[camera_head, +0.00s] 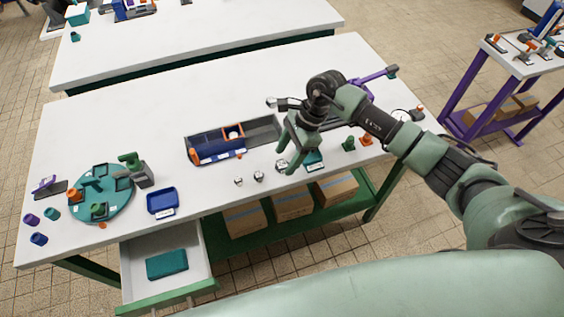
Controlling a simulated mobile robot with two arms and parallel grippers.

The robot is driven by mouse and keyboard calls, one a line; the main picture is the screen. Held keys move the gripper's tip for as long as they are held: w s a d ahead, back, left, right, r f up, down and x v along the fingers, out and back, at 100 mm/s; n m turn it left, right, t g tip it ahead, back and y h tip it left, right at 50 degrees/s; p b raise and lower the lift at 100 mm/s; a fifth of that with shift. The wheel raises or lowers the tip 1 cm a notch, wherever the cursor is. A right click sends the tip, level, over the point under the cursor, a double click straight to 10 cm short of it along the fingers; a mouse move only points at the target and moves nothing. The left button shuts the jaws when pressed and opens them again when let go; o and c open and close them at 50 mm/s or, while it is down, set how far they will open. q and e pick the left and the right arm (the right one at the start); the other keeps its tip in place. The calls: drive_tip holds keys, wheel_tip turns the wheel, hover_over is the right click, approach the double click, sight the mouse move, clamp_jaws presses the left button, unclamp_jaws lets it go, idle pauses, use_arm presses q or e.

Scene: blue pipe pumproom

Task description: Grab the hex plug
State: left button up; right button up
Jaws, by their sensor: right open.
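Several small metallic pieces lie on the white table near its front edge: one at the left (238,181), one in the middle (258,176) and one at the right (281,165). They are too small for me to tell which is the hex plug. My right gripper (287,157) reaches in from the right and points down over the table. Its fingers are apart, close to the right-hand metallic piece, with nothing visible between them. I cannot tell its exact height above the table. My left gripper is not in view.
A blue and orange bin (215,146) stands behind the pieces. A small blue tray (162,201) and a round teal turntable (103,207) are to the left. The drawer (135,258) below is open and holds a teal block (167,264). Orange and green parts stand right of the gripper.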

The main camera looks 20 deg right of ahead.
drive_tip(key=shift+x, duration=1)
drive_tip(key=shift+r, duration=0.1)
drive_tip(key=shift+c, duration=0.4)
clamp_jaws()
